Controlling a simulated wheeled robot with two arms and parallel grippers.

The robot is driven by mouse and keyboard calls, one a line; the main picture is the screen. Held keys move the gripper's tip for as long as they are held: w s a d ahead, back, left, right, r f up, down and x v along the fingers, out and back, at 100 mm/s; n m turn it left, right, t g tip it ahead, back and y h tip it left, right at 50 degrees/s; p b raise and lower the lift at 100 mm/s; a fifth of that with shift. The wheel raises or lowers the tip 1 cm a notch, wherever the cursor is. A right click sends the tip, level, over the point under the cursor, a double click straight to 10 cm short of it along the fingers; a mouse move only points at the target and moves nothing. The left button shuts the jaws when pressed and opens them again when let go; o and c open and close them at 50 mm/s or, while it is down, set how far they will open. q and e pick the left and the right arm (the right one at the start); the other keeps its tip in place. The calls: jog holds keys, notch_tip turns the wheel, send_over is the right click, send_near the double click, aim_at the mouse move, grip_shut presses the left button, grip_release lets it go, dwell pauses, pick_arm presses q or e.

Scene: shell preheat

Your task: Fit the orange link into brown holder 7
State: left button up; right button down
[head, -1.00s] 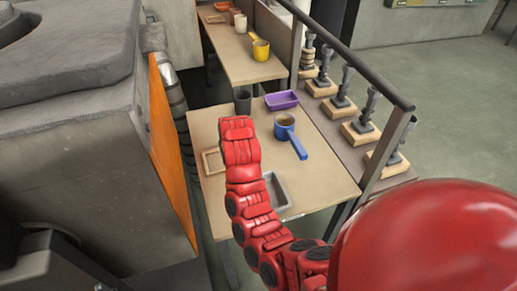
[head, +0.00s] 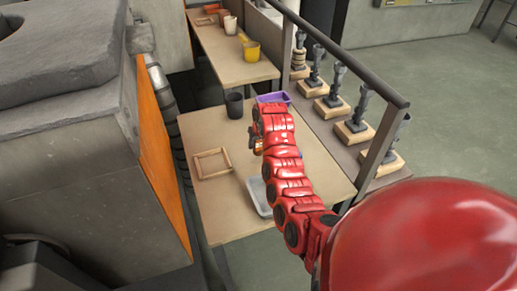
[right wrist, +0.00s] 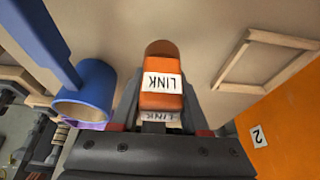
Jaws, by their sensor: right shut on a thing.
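My right gripper (head: 258,139) is above the near table (head: 325,180), shut on the orange link (head: 256,147). In the right wrist view the orange link (right wrist: 160,98) sits between the fingers (right wrist: 158,118), with a white LINK label facing the camera. Its far end points away from the gripper, over bare tabletop. No holder with a readable 7 shows. A light wooden frame (head: 197,170) lies on the table to the left of the gripper; it also shows in the right wrist view (right wrist: 224,80). My left gripper is not in view.
A dark cup (head: 234,106), a purple tray (head: 272,98) and a grey tray (head: 259,197) are on the table. A blue pot (right wrist: 88,92) is close left in the right wrist view. An orange panel (head: 162,150) flanks the table. A railing (head: 345,62) runs along the right.

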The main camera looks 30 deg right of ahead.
aim_at(259, 149)
jog(key=shift+d+f, duration=0.25)
jog(key=shift+d, duration=0.15)
jog(key=shift+f, duration=1.6)
jog(key=shift+c, duration=2)
grip_release()
jog(key=shift+r, duration=0.1)
